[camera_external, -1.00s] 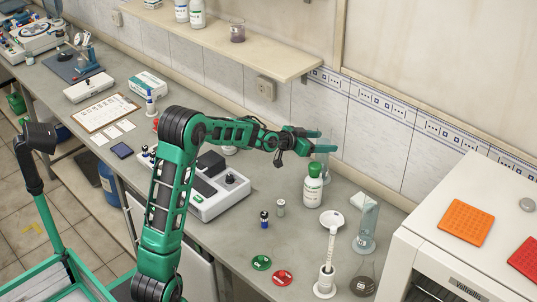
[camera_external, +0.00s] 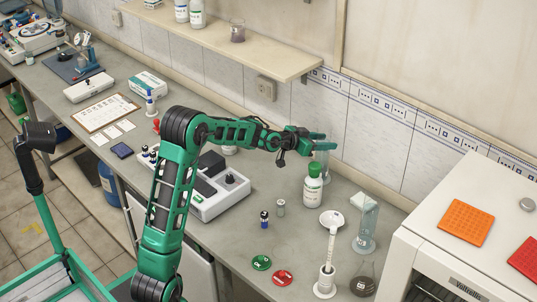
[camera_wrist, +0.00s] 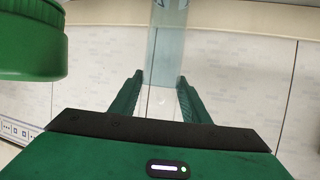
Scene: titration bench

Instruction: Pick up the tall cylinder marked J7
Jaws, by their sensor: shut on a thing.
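A tall clear glass cylinder (camera_external: 321,159) stands at the back of the bench near the tiled wall, partly hidden by my gripper and a white bottle. My gripper (camera_external: 325,141) reaches across to its upper part and is shut on it. In the wrist view the pale glass cylinder (camera_wrist: 168,45) is between the two green fingers (camera_wrist: 160,82), upright. I cannot read a J7 mark on it. Another tall glass cylinder (camera_external: 367,226) stands farther right on the bench, apart from my gripper.
A white bottle with a green cap (camera_external: 313,186) stands close in front of the held cylinder; its green cap (camera_wrist: 30,40) fills the wrist view's upper left. A narrow white-based cylinder (camera_external: 326,280), a dark flask (camera_external: 363,281) and a white oven (camera_external: 470,235) are to the right. A shelf (camera_external: 235,45) hangs above.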

